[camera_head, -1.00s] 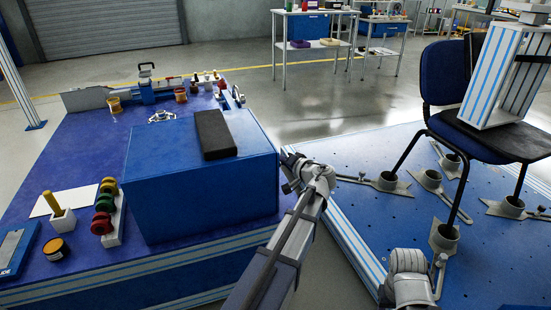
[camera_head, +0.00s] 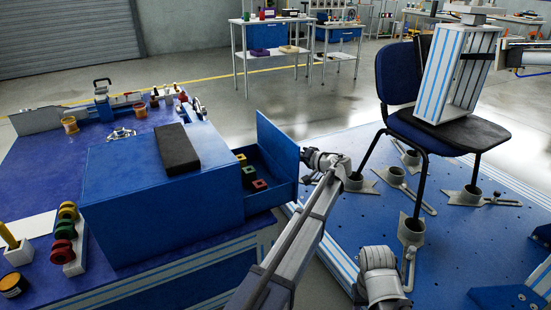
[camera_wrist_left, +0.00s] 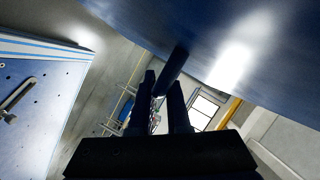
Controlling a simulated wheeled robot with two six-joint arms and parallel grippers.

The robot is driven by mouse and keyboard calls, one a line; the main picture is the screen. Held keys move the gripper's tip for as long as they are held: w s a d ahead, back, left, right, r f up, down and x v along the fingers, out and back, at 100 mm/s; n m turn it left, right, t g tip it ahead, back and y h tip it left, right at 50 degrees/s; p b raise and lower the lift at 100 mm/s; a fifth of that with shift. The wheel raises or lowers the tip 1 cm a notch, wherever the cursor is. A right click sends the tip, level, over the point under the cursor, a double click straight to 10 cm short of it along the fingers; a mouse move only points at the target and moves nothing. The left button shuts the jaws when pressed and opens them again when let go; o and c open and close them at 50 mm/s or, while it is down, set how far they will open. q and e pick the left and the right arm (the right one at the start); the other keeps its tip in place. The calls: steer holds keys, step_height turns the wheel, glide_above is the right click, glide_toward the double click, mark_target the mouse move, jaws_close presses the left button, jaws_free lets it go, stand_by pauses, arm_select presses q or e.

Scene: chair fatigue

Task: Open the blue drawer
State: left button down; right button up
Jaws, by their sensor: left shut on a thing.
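The blue drawer (camera_head: 277,146) is slid out of the right side of the blue cabinet (camera_head: 160,205). Its tall front panel stands upright, and small green, yellow and red pieces (camera_head: 252,178) show inside. My left gripper (camera_head: 309,158) is at the outer face of this panel. In the left wrist view, its dark fingers (camera_wrist_left: 163,88) are shut on a dark bar handle (camera_wrist_left: 174,66) that sticks out from the blue panel (camera_wrist_left: 215,45). The panel hides most of the fingertips in the head view. My right gripper is not visible.
A black block (camera_head: 177,150) lies on the cabinet. Coloured rings (camera_head: 67,228) stand on the blue table (camera_head: 45,160) to its left. A blue chair (camera_head: 400,75) carrying a striped frame stands on a blue platform (camera_head: 450,245) to the right.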

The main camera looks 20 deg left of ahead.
arm_select(q)
steer(key=shift+w+d, duration=0.65)
steer(key=shift+w, duration=0.1)
steer(key=c, duration=0.9)
jaws_free()
steer(key=p+v, duration=0.1)
steer(key=v, duration=0.6)
steer(key=shift+s+d+r+p, duration=0.15)
steer(key=shift+d+p, duration=0.15)
steer(key=shift+d, duration=0.05)
